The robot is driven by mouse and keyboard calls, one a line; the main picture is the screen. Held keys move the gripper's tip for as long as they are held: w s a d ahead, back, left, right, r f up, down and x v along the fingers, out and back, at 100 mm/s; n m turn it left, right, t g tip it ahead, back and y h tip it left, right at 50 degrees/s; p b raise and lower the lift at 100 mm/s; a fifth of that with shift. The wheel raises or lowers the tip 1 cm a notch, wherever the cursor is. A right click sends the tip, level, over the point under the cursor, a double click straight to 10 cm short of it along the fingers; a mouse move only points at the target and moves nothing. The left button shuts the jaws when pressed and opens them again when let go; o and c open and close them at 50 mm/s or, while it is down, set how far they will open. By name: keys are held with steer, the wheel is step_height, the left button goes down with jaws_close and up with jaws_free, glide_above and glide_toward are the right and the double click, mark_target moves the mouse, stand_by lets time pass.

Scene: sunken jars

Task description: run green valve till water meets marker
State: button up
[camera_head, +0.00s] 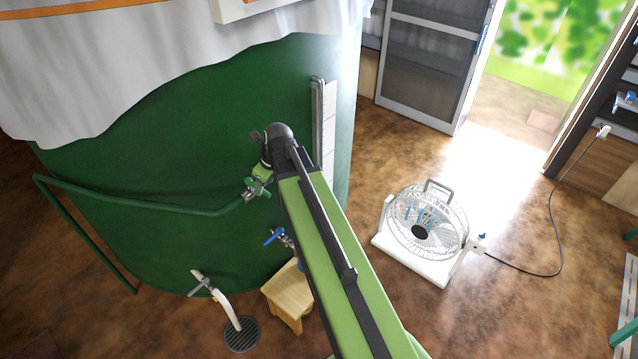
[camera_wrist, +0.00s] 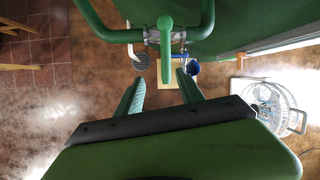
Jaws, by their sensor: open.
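The green valve (camera_head: 257,187) sits on a green pipe on the side of the large green tank (camera_head: 130,150). In the wrist view its green handle (camera_wrist: 165,35) points down the picture from a metal body, beyond my fingertips. My gripper (camera_wrist: 160,80) is open and empty, its two green fingers apart and not touching the handle. In the head view my gripper (camera_head: 262,168) is partly hidden by my arm, close to the valve. A sight tube with a white scale strip (camera_head: 328,130) runs up the tank; I cannot make out the water level or marker.
Below are a blue-handled valve (camera_head: 274,237), a grey-handled valve (camera_head: 200,285) with a white spout over a floor drain (camera_head: 241,334), and a wooden stool (camera_head: 289,292). A white fan (camera_head: 425,230) with a cable stands right. A pale cloth (camera_head: 180,60) drapes the tank top.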

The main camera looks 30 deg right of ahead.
steer(key=shift+w+d+r+m, duration=0.15)
steer(key=shift+d+r+m, duration=0.1)
steer(key=shift+m, duration=0.35)
steer(key=shift+w+d+r+m, duration=0.15)
steer(key=shift+d+m, duration=0.1)
steer(key=shift+m, duration=0.35)
steer(key=b+x, duration=0.7)
steer(key=x, duration=0.1)
steer(key=shift+f+b, duration=0.15)
steer(key=shift+b, duration=0.15)
steer(key=shift+r+p, duration=0.4)
steer(key=shift+p, duration=0.05)
steer(key=shift+c, duration=1.3)
jaws_close()
